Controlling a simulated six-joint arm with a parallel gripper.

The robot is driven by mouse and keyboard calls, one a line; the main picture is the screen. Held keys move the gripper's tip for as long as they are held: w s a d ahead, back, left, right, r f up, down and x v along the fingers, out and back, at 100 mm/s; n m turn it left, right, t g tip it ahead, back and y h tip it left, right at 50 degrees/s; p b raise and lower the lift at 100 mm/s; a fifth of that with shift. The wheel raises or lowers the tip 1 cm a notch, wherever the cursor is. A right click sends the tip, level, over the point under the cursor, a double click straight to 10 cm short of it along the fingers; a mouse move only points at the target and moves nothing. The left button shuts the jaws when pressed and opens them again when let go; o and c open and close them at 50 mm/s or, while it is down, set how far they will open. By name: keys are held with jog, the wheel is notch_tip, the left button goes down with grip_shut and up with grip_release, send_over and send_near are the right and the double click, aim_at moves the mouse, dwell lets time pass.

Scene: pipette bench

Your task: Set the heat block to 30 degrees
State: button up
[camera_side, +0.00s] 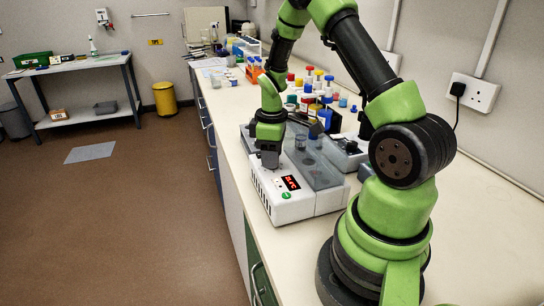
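The heat block (262,190) is a white box with grey top parts, standing on the bench near my base. Its front panel has a lit red display (291,183), whose digits are too small to read with certainty. A green round mark or button (286,195) sits below the display, and small dark marks lie to its left. My gripper (269,160) points down over the white part of the block, just behind the display. I cannot tell whether it touches the surface. Its fingers are dark and small here, so their opening is unclear.
Several colour-capped bottles (310,85) and an orange rack (253,70) stand farther back on the bench (237,147). A small dark device (345,150) stands right of the block. The bench's left edge runs close by the block. A wall socket (474,93) is at right.

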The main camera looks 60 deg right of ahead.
jog(key=shift+f, duration=0.35)
jog(key=c, duration=0.7)
jog(key=shift+o, duration=0.2)
jog(key=shift+m, duration=0.7)
jog(key=o, duration=0.7)
jog(key=shift+c, duration=0.2)
